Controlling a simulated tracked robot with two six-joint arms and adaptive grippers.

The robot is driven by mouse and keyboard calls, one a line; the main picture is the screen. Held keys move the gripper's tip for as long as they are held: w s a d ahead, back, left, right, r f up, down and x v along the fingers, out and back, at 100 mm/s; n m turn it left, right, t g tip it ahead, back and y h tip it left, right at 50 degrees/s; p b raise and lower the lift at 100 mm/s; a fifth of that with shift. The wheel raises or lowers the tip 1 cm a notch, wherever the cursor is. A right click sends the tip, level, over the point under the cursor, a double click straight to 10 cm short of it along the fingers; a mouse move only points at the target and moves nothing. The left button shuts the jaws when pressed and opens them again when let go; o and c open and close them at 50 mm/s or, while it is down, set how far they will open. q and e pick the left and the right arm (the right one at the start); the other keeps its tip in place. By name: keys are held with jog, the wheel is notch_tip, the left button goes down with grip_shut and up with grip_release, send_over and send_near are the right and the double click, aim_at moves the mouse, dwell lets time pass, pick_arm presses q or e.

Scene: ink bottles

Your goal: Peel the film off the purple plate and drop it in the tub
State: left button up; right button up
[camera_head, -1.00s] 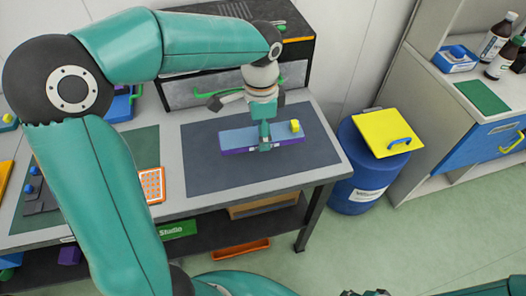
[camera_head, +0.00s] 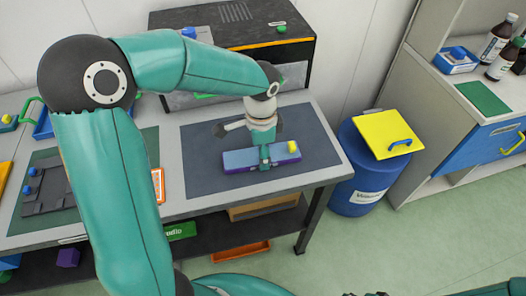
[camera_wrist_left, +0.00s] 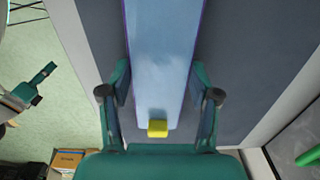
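The purple plate (camera_head: 240,169) lies lengthwise left to right at the dark mat, its top covered by pale blue film (camera_head: 238,158). A yellow tab (camera_head: 292,146) sits at the film's right end; it also shows in the left wrist view (camera_wrist_left: 157,128). My left gripper (camera_head: 265,157) is closed across the plate's middle, one finger along each long side. My right gripper (camera_head: 368,294) barely shows at the bottom edge; its finger state is unclear. The blue tub (camera_head: 358,198) stands right of the table, with a yellow board-like lid (camera_head: 386,133) across its top.
The dark mat (camera_head: 205,135) is otherwise clear. A black-topped cabinet (camera_head: 235,25) stands behind it. A grey rack with blue knobs (camera_head: 47,192) and an orange-framed item (camera_head: 158,184) are at left. Shelves with bottles (camera_head: 498,40) and a green mat (camera_head: 483,97) are at right.

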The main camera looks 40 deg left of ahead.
pick_arm(q)
jog(key=o, duration=0.5)
jog(key=shift+c, duration=0.2)
jog(key=shift+r, duration=0.1)
notch_tip(320, 180, up, 12)
jog(key=p, duration=0.1)
jog(key=shift+r, duration=0.1)
dwell(0.4)
